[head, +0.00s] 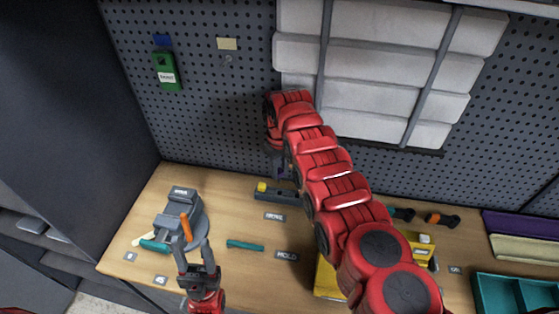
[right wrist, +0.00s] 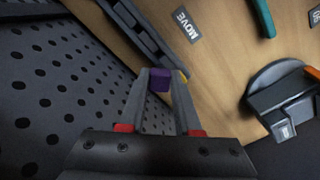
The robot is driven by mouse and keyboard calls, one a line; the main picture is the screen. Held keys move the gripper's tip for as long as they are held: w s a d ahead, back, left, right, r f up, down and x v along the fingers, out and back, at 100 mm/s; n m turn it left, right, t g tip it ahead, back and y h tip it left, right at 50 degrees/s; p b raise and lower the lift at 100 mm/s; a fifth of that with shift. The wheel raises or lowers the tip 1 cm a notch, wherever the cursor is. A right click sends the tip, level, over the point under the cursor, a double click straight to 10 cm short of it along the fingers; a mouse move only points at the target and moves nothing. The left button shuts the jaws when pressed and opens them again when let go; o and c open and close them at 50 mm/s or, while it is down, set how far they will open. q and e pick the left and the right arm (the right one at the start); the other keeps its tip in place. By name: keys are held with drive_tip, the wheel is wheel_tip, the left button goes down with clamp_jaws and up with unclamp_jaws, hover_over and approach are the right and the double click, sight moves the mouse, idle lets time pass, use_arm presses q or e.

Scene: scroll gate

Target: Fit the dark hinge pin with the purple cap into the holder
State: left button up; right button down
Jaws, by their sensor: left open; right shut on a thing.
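My right gripper (right wrist: 161,80) is shut on the hinge pin, whose purple cap (right wrist: 159,88) shows between the fingertips in the right wrist view. The pin's dark shaft cannot be made out there. In the head view, a small purple part (head: 284,168) shows below my right wrist, close to the pegboard's foot. A long dark block with a yellow end (head: 277,193) lies on the bench just below it; it also shows beyond the fingers in the right wrist view (right wrist: 140,33). I cannot tell whether it is the holder. My left gripper (head: 193,244) is open and empty, near the grey vise-like device.
The grey device with an orange handle (head: 185,226) stands at the bench's left. A teal bar (head: 245,245) lies mid-bench. A yellow bin (head: 325,280) is partly behind my right arm. A teal tray (head: 515,292) is at right. The pegboard (head: 205,115) rises behind.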

sight(279, 182)
drive_tip(key=shift+w, duration=0.2)
drive_tip(key=shift+s+f+b, duration=0.1)
drive_tip(key=shift+f+b, duration=0.8)
drive_tip(key=shift+f, duration=0.5)
drive_tip(key=shift+f+b, duration=0.95)
drive_tip(key=shift+f, duration=0.1)
drive_tip(key=shift+s+d+p, duration=0.1)
drive_tip(key=shift+s+p, duration=0.05)
drive_tip(key=shift+p, duration=1)
drive_tip(key=shift+f+b, duration=1.3)
drive_tip(key=shift+b, duration=0.05)
drive_tip(key=c, duration=0.5)
unclamp_jaws()
